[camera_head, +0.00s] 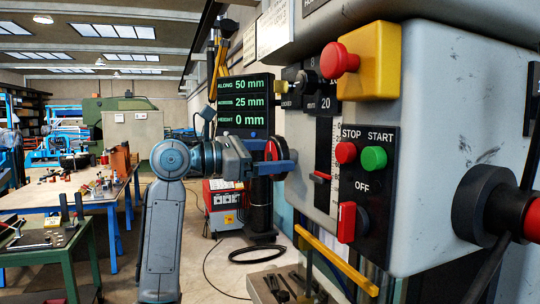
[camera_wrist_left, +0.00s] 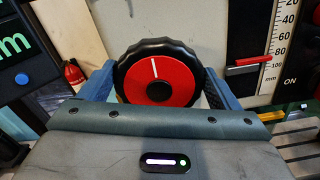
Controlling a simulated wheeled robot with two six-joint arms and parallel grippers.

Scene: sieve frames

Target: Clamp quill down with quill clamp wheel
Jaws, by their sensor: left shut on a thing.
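The clamp wheel (camera_wrist_left: 158,79) has a black scalloped rim and a red face with a black hub. Its white line points up, tilted slightly left. My left gripper (camera_wrist_left: 159,88) has its blue fingers on both sides of the wheel and is shut on it. In the head view the same gripper (camera_head: 276,161) reaches in from the left and holds the wheel (camera_head: 271,150), seen nearly edge-on. A red depth pointer (camera_head: 320,178) stands on the quill scale (camera_head: 323,148); in the left wrist view it sits between 80 and 100 mm. My right gripper is out of view.
A machine housing (camera_head: 455,130) fills the right, with a yellow box and red button (camera_head: 341,60), a STOP/START panel (camera_head: 368,190) and a black-and-red handle hub (camera_head: 492,203). A readout (camera_head: 243,102) shows 50, 25 and 0 mm. Benches stand at left; the floor between is open.

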